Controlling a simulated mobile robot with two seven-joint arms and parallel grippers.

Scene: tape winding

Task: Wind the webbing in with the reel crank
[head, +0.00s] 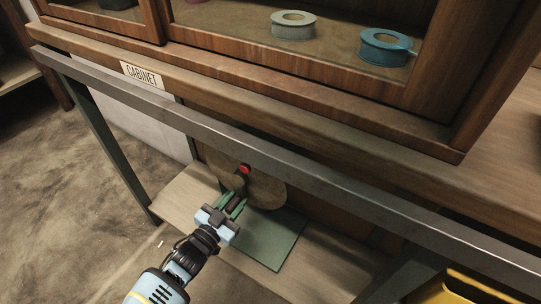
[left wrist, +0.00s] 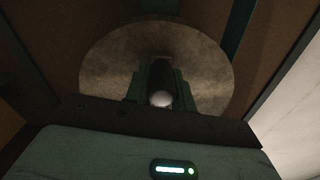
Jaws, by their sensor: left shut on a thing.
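The reel is a round tan disc (head: 268,190) under the cabinet, with a red hub (head: 245,169). It also fills the middle of the left wrist view (left wrist: 105,65). A dark crank handle (left wrist: 160,82) with a pale rounded end stands out from the disc. My left gripper (head: 234,204) reaches in from below in the head view. Its green fingers are shut on the crank handle, one on each side, with the handle below the hub in the head view. I cannot make out the webbing. My right gripper is not in view.
A grey metal rail (head: 200,127) runs across in front of the reel. A green plate (head: 272,247) lies on the wooden shelf (head: 325,272). The cabinet above holds a pale tape roll (head: 293,31) and a blue tape roll (head: 384,55). A yellow object (head: 450,292) is at bottom right.

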